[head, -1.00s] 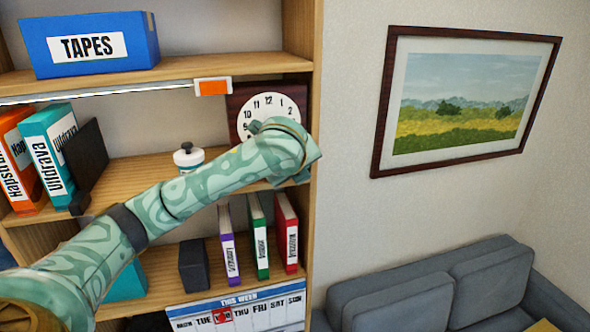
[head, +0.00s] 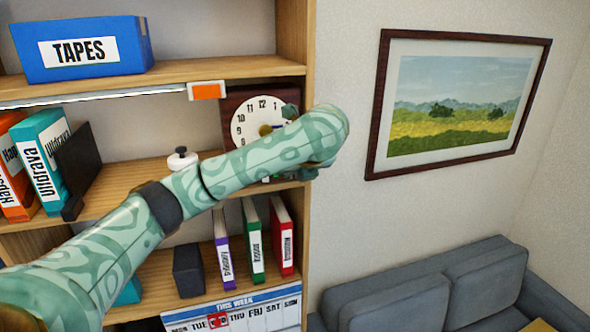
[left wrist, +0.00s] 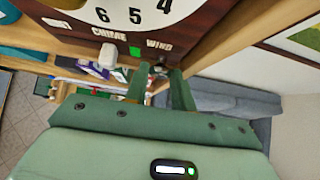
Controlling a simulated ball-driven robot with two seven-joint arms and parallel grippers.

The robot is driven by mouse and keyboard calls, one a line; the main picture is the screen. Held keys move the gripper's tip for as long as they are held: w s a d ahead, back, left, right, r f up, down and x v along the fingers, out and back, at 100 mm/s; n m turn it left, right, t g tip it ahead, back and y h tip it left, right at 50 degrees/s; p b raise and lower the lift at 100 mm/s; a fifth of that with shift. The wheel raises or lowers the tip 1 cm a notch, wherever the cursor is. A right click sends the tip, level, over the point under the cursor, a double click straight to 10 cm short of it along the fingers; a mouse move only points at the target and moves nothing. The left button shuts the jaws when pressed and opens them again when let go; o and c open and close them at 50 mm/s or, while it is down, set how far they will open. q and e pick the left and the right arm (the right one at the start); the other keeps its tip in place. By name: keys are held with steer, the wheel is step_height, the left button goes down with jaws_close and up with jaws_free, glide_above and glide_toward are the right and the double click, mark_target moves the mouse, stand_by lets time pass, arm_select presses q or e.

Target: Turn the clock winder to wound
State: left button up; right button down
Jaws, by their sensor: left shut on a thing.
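The wooden clock (head: 237,103) with a white round face stands on the middle shelf, its lower right part hidden behind my left arm. In the left wrist view the clock's lower front (left wrist: 185,38) carries the words CHIME and WIND, with a green square between them. The winder (left wrist: 160,69) is a small dark knob below WIND, mostly hidden between the fingertips. My left gripper (left wrist: 161,75) is shut on it. Which setting the winder is at cannot be told. My right gripper is in neither view.
A blue TAPES box (head: 85,48) sits on the shelf above. The shelf's upright side (head: 307,220) is just right of the clock. Binders (head: 280,240) stand below.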

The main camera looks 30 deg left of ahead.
arm_select(q)
steer(key=shift+f, duration=0.2)
steer(key=o, duration=0.7)
steer(key=shift+r, duration=0.1)
steer(key=v, duration=1.6)
